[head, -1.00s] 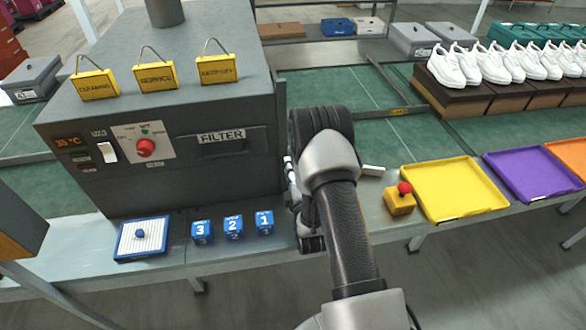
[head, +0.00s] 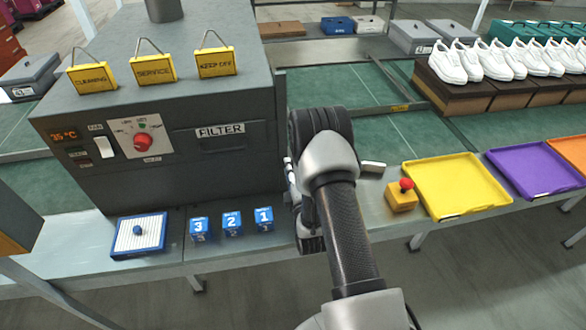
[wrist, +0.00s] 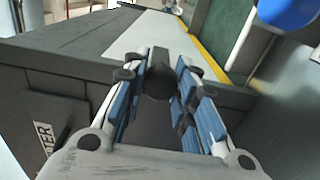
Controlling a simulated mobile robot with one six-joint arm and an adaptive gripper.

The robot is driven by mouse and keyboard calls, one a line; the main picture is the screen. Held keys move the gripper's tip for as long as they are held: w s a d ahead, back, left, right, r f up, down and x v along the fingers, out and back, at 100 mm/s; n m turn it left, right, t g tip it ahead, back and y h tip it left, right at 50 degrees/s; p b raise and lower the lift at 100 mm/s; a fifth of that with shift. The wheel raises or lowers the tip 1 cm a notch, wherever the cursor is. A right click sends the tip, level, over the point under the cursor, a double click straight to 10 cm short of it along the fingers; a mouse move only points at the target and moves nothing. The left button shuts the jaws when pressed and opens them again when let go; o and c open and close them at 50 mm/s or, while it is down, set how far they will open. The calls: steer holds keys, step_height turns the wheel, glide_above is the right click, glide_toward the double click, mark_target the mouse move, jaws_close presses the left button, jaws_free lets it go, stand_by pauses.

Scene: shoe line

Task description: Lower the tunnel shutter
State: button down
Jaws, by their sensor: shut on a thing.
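The grey tunnel housing (head: 225,170), with a FILTER label on its front, stands at the left in the head view. My gripper (wrist: 160,72) is at its right end. In the wrist view its blue-padded fingers are shut on a dark round knob (wrist: 157,84), which looks like the shutter's handle. A dark surface (wrist: 155,130) shows below the knob between the fingers. In the head view my arm hides the knob, the shutter and most of the gripper; only a sliver of the fingers (head: 291,172) shows. I cannot tell how low the shutter is.
Blue numbered blocks (head: 232,224) and a blue-rimmed pad (head: 139,252) lie in front of the housing. A red-topped yellow button box (head: 401,196) and a yellow tray (head: 457,211) are right of my arm. Yellow signs (head: 153,69) stand on the housing.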

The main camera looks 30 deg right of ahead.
step_height(320, 180, down, 2)
steer(key=shift+f+b, duration=0.1)
steer(key=shift+b, duration=0.4)
steer(key=c, duration=1.3)
jaws_free()
steer(key=v, duration=0.7)
steer(key=shift+s+a, duration=0.1)
steer(key=shift+s, duration=0.15)
